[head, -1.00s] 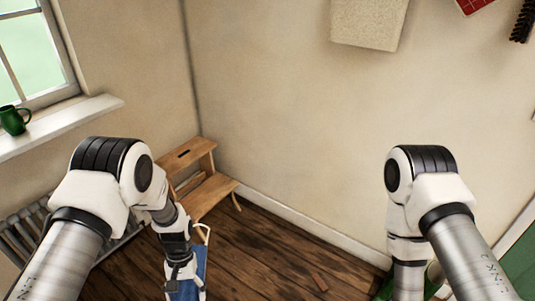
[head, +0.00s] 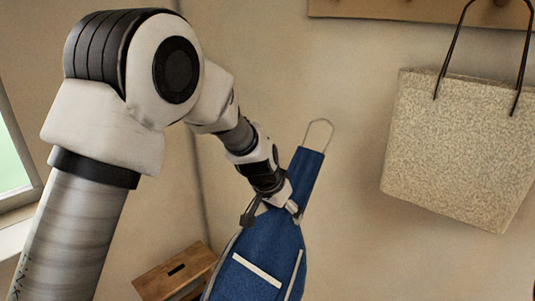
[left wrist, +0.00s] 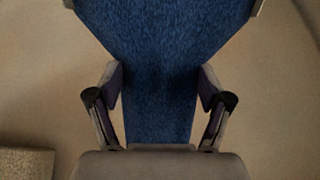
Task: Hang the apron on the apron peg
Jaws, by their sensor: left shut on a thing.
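The blue apron (head: 275,240) hangs from my left gripper (head: 271,212) in front of the wall. Its pale neck loop (head: 329,122) stands up at the top right, free of any peg, and the lower part of the apron is cut off by the frame. In the left wrist view the apron (left wrist: 165,40) passes between the two fingers of my left gripper (left wrist: 160,88), which grip its narrow upper part. A wooden rail (head: 400,9) crosses the top of the head view; I cannot tell which peg is the apron peg. My right gripper is out of view.
A speckled beige bag (head: 460,150) with dark handles hangs at the right, below the rail. A wooden step stool (head: 175,272) stands low in the corner, and a window (head: 12,165) is at the left. Bare wall lies between the apron and the bag.

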